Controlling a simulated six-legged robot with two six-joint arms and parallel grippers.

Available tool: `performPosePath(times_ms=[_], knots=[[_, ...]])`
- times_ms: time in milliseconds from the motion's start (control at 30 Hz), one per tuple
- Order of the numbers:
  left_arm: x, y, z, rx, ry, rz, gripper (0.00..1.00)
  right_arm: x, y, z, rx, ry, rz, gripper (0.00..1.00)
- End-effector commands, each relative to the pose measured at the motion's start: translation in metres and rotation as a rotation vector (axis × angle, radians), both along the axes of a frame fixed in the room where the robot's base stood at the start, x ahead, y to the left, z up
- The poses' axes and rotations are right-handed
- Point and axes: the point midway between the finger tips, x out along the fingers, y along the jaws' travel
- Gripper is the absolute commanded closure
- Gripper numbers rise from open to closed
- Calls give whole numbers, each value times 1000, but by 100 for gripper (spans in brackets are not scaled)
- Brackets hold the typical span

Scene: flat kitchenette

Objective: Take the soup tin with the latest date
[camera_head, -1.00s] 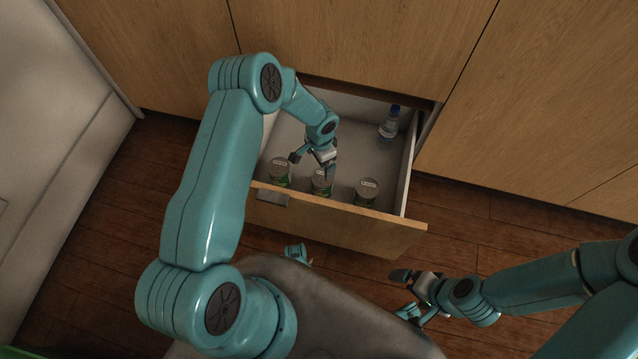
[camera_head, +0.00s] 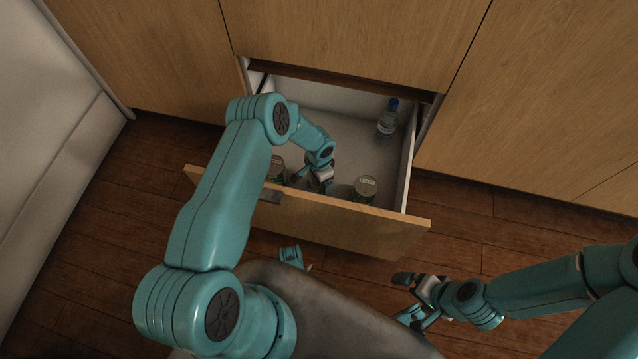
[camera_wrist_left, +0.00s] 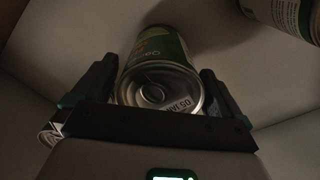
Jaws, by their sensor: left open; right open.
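Three soup tins stand in the open drawer (camera_head: 330,222) along its front: a left tin (camera_head: 276,166), a middle tin mostly hidden by my left gripper (camera_head: 314,180), and a right tin (camera_head: 366,190). In the left wrist view, the middle tin (camera_wrist_left: 160,75) lies between the open fingers of my left gripper (camera_wrist_left: 160,88), with a finger on each side. Its lid label reads in part "05 JAN"; the rest is cut off. Another tin (camera_wrist_left: 292,14) shows at the upper right of that view. My right gripper (camera_head: 408,296) is open and empty, outside the drawer.
A clear bottle with a blue cap (camera_head: 387,120) stands at the drawer's back right. The drawer's front panel rises between my body and the tins. The drawer's middle and back are mostly clear. Wooden cabinet fronts (camera_head: 540,110) stand behind and beside it.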

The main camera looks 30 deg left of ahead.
Motion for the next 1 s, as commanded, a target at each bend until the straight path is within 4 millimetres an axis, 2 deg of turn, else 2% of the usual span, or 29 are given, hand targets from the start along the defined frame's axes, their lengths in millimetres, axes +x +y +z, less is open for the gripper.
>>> performPosePath(times_ms=[67, 100, 267, 300, 567, 733, 867, 1000], knots=[[0, 0, 1, 0, 0, 0, 0, 0, 0, 1, 0, 0, 0, 0], [0, 0, 1, 0, 0, 0, 3, 0, 0, 1, 0, 0, 0, 0], [0, 0, 1, 0, 0, 0, 55, 0, 0, 1, 0, 0, 1, 0], [0, 0, 1, 0, 0, 0, 68, 0, 0, 1, 0, 0, 1, 0], [1, 0, 4, 0, -1, 0, 70, 0, 0, 2, 0, 0, 1, 0], [1, 0, 17, 0, -1, 0, 70, -1, 1, 8, 0, 1, 5, 0], [2, 0, 43, 1, -3, 0, 70, -3, 3, 17, 2, 4, 11, 0], [2, 0, 84, 1, -4, 0, 70, -5, 5, 31, 4, 8, 22, 0]])
